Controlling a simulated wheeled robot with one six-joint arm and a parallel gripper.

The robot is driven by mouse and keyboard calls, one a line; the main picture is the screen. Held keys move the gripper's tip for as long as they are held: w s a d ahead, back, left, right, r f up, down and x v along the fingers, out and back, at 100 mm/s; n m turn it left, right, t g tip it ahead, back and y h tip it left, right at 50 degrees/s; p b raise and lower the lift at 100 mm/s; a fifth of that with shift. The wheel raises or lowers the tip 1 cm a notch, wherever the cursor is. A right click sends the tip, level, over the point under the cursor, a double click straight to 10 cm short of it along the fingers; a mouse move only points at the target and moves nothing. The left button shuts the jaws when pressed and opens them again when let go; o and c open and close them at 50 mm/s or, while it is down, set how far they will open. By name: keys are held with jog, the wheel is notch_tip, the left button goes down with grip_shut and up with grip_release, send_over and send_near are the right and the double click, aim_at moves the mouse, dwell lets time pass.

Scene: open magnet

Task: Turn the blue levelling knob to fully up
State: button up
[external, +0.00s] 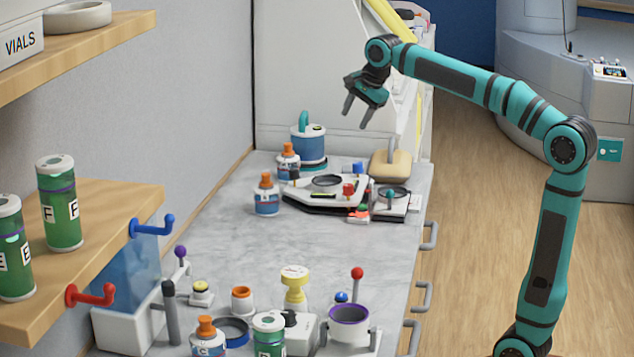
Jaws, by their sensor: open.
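A small blue knob (357,168) shows at the back right of a white instrument with a dark ring (325,190) on the far part of the bench. Another small blue knob (341,297) sits near the front, behind a purple-rimmed cup. I cannot tell for sure which is the levelling knob, nor read how far either is turned. My gripper (357,113) is open and empty, in the air above the far end of the bench. Its fingers point down, well above the instrument and apart from everything.
A red knob (348,190) is on the instrument's front right. Orange-capped bottles (266,194) stand left of it, with a blue-and-white canister (308,145) behind. A tan pad (391,164) lies to the right. The mid bench (300,240) is clear; the front is crowded.

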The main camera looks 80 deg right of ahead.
aim_at(358, 163)
jog(key=w+d+f+m+g+y, duration=0.15)
jog(key=d+m+g, duration=0.25)
jog(key=d+m, duration=0.75)
jog(key=d+f, duration=0.1)
jog(key=f, duration=0.4)
jog(key=f+n, duration=0.1)
jog(key=f, duration=0.5)
jog(key=d+f+n, duration=0.1)
jog(key=f, duration=0.5)
jog(key=shift+d+f+y, duration=0.1)
jog(key=shift+d+y, duration=0.15)
jog(key=shift+d, duration=0.1)
jog(key=c, duration=1)
